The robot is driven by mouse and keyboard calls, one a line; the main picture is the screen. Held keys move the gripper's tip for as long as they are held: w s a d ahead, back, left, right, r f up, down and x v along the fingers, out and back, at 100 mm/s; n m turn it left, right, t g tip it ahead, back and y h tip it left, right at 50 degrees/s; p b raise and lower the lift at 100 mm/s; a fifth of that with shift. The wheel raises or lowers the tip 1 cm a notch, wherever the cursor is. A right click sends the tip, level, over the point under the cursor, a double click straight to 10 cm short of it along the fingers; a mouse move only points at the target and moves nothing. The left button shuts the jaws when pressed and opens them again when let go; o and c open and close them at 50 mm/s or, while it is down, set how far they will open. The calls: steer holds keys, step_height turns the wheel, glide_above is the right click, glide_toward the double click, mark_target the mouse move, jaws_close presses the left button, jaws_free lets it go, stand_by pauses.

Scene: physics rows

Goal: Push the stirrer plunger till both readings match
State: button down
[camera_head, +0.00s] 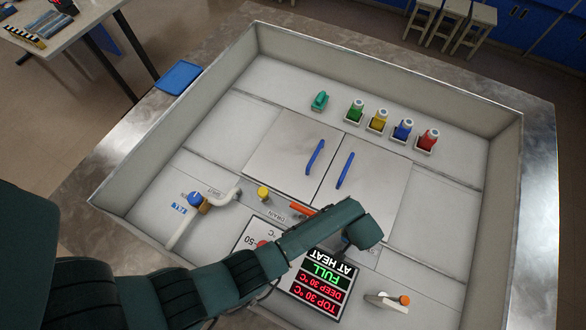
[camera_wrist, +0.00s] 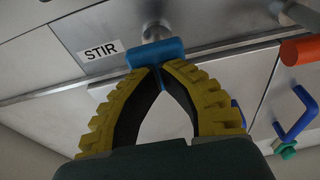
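The stirrer plunger has a blue crossbar handle (camera_wrist: 155,52) on a metal stem, beside the STIR label (camera_wrist: 100,49) in the wrist view. My gripper (camera_wrist: 163,68) has its yellow-ribbed fingers brought together, with the tips at the handle's near side. A thin blue sliver shows between the fingers; I cannot tell whether they press on the handle or grip it. In the head view my arm hides the plunger. The readout panel (camera_head: 319,288) appears upside down: TOP 30 °C and DEEP 30 °C in red, FULL in green, AT HEAT in white.
Two lid doors with blue handles (camera_head: 315,157) (camera_head: 345,170) lie beyond my arm. An orange drain handle (camera_head: 302,209), yellow knob (camera_head: 263,193) and blue-handled valve (camera_head: 195,198) sit left of my gripper. Several coloured bottles (camera_head: 403,130) stand behind. Raised walls (camera_head: 400,70) surround the panel.

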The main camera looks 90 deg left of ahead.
steer(key=shift+r+p, duration=2.2)
steer(key=shift+r, duration=0.4)
step_height(320, 180, up, 5)
steer(key=p, duration=0.4)
steer(key=shift+p, duration=0.4)
